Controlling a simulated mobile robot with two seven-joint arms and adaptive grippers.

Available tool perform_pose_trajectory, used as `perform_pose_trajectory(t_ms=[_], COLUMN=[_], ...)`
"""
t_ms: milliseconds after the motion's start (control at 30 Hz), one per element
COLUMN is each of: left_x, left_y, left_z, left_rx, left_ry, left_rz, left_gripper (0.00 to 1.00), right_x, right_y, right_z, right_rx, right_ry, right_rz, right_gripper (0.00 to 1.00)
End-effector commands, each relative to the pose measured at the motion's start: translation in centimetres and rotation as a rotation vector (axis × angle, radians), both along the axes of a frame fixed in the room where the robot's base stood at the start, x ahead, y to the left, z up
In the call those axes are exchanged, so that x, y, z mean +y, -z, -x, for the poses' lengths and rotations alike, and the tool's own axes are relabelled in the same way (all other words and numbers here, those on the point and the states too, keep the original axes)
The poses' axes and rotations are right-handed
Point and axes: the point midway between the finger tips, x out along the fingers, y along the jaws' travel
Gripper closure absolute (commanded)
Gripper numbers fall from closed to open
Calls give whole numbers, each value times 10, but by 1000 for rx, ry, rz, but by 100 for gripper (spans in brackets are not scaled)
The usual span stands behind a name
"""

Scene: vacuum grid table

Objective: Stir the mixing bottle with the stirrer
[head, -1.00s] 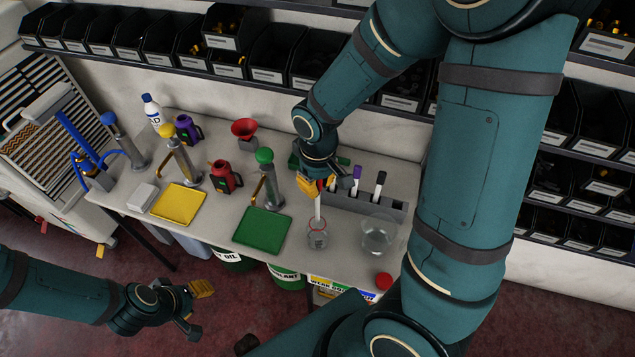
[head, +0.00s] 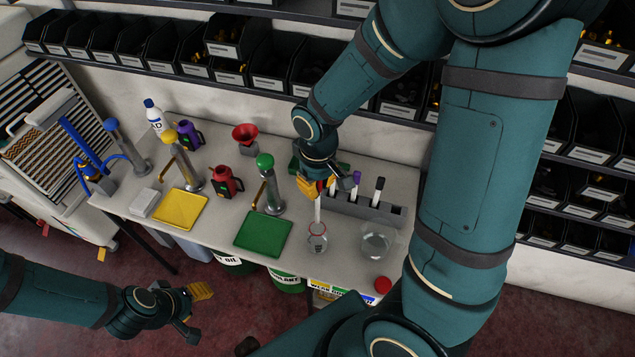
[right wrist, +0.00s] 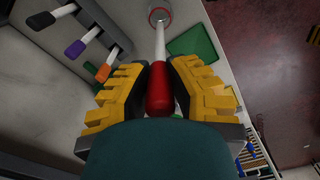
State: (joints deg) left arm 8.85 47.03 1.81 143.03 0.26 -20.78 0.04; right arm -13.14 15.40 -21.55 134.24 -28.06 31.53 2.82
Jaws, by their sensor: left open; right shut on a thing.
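My right gripper (head: 319,186) is shut on the red handle of the stirrer (right wrist: 159,88), above the table. The stirrer's pale shaft (head: 317,208) points down to the mixing bottle (head: 317,243), a small clear flask with a red ring at its neck. The shaft's lower end appears to be inside the neck; how deep it reaches is hard to tell. In the right wrist view the bottle's round mouth (right wrist: 160,15) lies at the shaft's far end. My left gripper (head: 196,310) is open and empty, low in front of the table.
A grey rack (head: 362,208) with several coloured-handled tools stands right of the stirrer. A clear beaker (head: 377,241) and a red cap (head: 382,284) are right of the bottle. A green tray (head: 263,234), a yellow tray (head: 180,206) and dispensers are to the left.

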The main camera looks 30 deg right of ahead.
Motion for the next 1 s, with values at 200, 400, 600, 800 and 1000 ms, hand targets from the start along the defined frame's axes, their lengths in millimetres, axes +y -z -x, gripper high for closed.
perform_pose_trajectory(t_ms=[200,400,600,800,1000], left_x=[0,0,0,0,0], left_y=[-2,-15,-30,-32,-32], left_z=[0,0,0,0,0], left_rx=[0,0,0,0,0], left_ry=[0,0,0,0,0], left_rz=[0,0,0,0,0], left_gripper=[53,53,53,53,53], right_x=[0,0,0,0,0], right_y=[-2,-18,-37,-41,-40], right_z=[0,0,0,0,0], right_rx=[0,-1,0,0,0], right_ry=[0,0,0,0,0], right_rz=[0,0,0,0,0], right_gripper=[100,100,100,100,100])
